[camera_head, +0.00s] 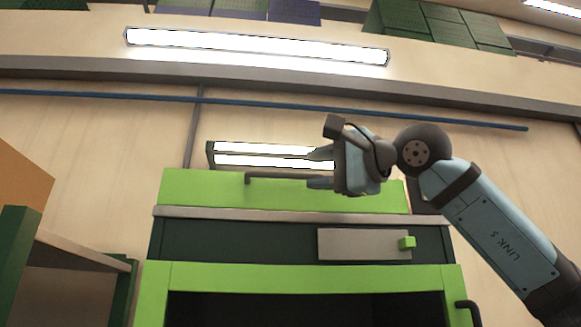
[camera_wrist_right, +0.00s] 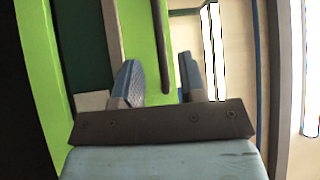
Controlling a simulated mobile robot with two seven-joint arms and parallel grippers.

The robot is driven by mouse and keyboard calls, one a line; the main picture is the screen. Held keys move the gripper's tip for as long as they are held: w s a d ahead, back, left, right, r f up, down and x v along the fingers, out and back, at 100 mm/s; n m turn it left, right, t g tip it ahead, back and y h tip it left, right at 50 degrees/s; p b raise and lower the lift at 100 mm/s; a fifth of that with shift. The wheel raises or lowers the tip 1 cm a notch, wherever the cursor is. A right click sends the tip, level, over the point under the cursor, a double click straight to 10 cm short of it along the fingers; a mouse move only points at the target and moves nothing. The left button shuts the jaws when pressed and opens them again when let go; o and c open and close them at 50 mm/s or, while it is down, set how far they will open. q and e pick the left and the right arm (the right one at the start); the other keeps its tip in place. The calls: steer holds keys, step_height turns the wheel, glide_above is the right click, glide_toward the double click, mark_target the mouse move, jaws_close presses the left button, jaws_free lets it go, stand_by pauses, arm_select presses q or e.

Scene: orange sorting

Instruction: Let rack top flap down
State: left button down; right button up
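The rack's top flap is a bright green panel (camera_head: 205,190) at the top of the green and dark rack (camera_head: 155,290); it stands upright. It also shows in the right wrist view (camera_wrist_right: 138,30). A dark bar handle (camera_head: 270,177) runs along the flap; the right wrist view shows it (camera_wrist_right: 161,45) too. My right gripper (camera_head: 314,169) is at the handle's right end. Its two fingers (camera_wrist_right: 158,70) are apart, with the handle lying between them in the picture. I cannot tell whether they touch it. My left gripper is not in view.
Below the flap are a grey ledge (camera_head: 190,212), a dark band with a grey plate (camera_head: 350,245) and green knob (camera_head: 407,243), and a dark opening. A dark side handle (camera_head: 468,309) is at lower right. Another shelf (camera_head: 85,252) stands left. Bright lamps hang behind.

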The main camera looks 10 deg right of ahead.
mark_target(291, 175)
steer(key=p+x, duration=0.1)
steer(key=x, duration=0.5)
steer(key=shift+w, duration=0.1)
steer(key=shift+c, duration=0.5)
jaws_close()
